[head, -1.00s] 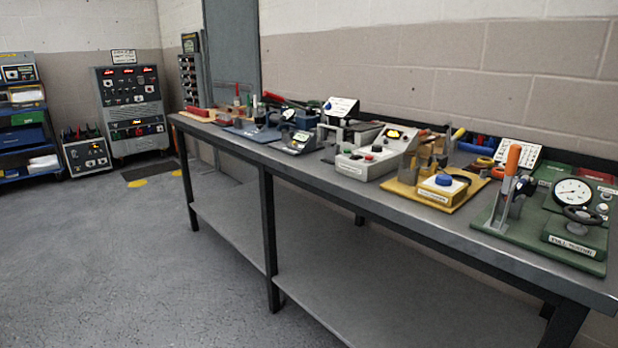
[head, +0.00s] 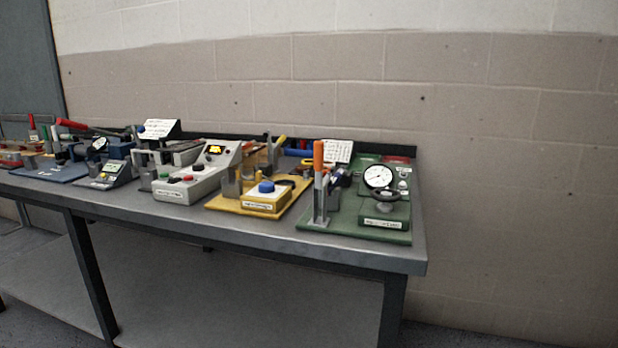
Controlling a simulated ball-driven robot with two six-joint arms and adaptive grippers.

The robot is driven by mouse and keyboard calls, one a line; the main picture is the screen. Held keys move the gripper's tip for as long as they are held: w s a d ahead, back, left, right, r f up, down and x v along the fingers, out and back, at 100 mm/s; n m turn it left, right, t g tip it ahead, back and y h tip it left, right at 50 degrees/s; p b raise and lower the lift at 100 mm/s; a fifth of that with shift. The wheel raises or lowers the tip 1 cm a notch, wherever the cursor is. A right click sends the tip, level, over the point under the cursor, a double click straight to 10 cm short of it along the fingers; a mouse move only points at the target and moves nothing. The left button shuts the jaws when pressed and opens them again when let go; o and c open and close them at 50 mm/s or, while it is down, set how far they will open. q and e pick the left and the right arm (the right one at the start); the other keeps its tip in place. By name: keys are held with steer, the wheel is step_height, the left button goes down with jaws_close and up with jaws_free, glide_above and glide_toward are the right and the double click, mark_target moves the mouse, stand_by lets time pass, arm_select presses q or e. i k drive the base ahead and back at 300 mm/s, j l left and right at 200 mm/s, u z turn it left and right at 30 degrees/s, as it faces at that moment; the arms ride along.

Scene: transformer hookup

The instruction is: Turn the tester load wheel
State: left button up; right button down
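The block has a white label and sits on the green tester board (head: 345,226). A round white gauge (head: 378,176) with a dark rim stands just behind the wheel. A lever with an orange handle (head: 318,157) stands upright on the left part of the same board. Neither of my grippers is in view.
The grey bench (head: 270,239) runs along the wall, with a lower shelf (head: 230,290). A yellow board (head: 224,202) with a blue button and a grey box (head: 182,190) stand left of the tester. Floor right of the bench is mostly out of view.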

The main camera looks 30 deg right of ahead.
mark_target(386, 193)
steer(key=i+l+z, duration=0.25)
steer(key=i+l, duration=0.2)
steer(key=l, duration=0.2)
steer(key=i+l+z, duration=0.3)
steer(key=i+l, duration=0.25)
